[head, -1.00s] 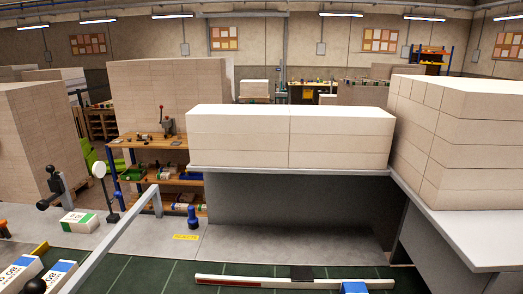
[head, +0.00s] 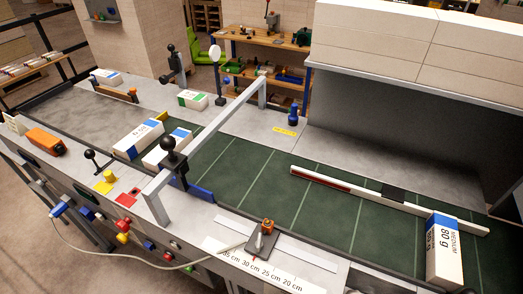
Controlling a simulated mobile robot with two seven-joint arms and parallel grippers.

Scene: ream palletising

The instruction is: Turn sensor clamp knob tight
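In the head view, a small sensor unit (head: 268,226) with an orange top stands on a dark clamp plate (head: 264,247) at the near edge of the machine. The plate sits beside a white scale strip (head: 272,272) printed 35 cm, 30 cm, 25 cm and 20 cm. A pale upright piece with a red tip is on the plate; I cannot tell whether it is the clamp knob, or how tight it is. A light cable (head: 150,263) runs to the plate from the left. Neither of my grippers is in view.
Wrapped reams (head: 138,139) lie left of a grey gantry bar (head: 216,131) with a black ball-topped post (head: 174,160). An 80 g ream (head: 444,252) stands at the right on the green belt (head: 290,215). Colored buttons and a yellow knob (head: 108,176) line the front panel.

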